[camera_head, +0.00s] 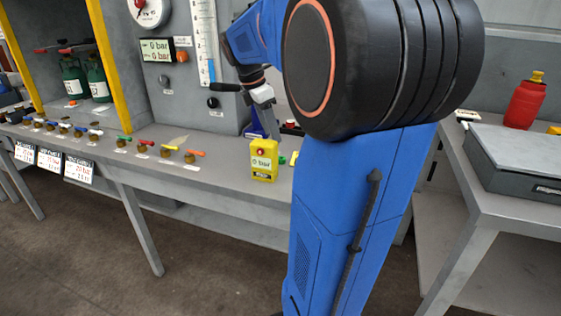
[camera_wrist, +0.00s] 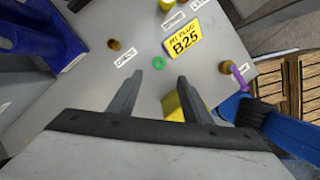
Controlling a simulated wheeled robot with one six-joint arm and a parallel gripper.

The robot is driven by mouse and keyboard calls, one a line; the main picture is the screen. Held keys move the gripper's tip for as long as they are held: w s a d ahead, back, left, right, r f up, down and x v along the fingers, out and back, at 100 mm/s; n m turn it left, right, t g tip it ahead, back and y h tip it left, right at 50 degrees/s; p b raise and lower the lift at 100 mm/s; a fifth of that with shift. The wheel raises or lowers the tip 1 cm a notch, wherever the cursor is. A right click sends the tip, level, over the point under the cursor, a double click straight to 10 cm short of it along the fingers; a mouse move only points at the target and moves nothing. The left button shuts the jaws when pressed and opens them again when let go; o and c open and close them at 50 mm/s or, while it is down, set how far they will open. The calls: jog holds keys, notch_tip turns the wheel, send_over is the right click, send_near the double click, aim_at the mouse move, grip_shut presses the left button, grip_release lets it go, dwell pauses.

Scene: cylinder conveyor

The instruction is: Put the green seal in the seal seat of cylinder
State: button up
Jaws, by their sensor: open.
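The green seal (camera_wrist: 159,62) is a small ring lying on the grey table top in the wrist view, near the yellow plate. My gripper (camera_wrist: 158,76) is open and empty. Its two dark fingers point toward the seal, which shows between and just beyond the fingertips, apart from both. In the head view my gripper (camera_head: 263,95) is above the bench behind a yellow gauge box. Dark green cylinders (camera_head: 98,82) stand in the cabinet at the left of the head view. I cannot make out a seal seat.
A yellow plate marked B25 (camera_wrist: 186,43) and brass fittings (camera_wrist: 114,45) lie around the seal. A purple piece (camera_wrist: 238,78) is to the right. The yellow gauge box (camera_head: 263,160) stands on the bench. A red bottle (camera_head: 524,103) stands at right.

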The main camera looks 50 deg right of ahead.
aim_at(281, 158)
jog(key=x, duration=0.9)
jog(key=shift+w+d+f, duration=0.1)
jog(key=shift+d+f, duration=0.1)
jog(key=shift+f, duration=0.1)
grip_shut()
